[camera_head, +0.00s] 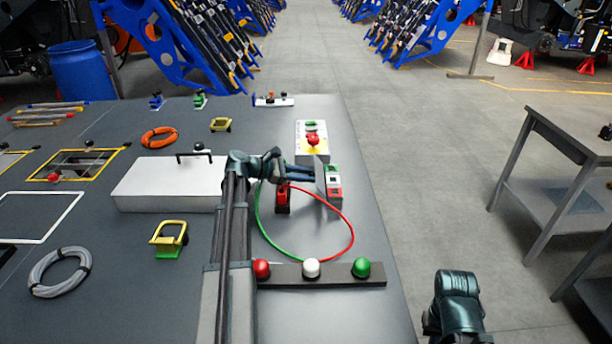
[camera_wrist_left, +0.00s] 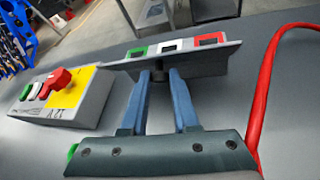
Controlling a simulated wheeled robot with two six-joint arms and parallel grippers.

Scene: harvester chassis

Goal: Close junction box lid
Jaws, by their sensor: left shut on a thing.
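The small junction box (camera_head: 333,187) stands near the right side of the grey table, with green, white and red parts along its top. A thin grey lid plate (camera_head: 320,175) stands tilted up at its left side. In the left wrist view, the grey lid (camera_wrist_left: 205,62) lies in front of the green, white and red parts (camera_wrist_left: 172,46). My left gripper (camera_head: 311,173) reaches it from the left. Its blue fingers (camera_wrist_left: 163,78) are shut on a small dark knob on the lid. My right gripper's dark body (camera_head: 456,300) is at the lower right; its fingers cannot be made out.
A button box (camera_head: 312,142) with a red knob stands just behind. A red connector (camera_head: 283,198) and a red-green cable loop (camera_head: 352,240) lie near my left gripper. A light bar (camera_head: 320,275) is in front. A white box (camera_head: 165,185) sits left. The table's right edge is close.

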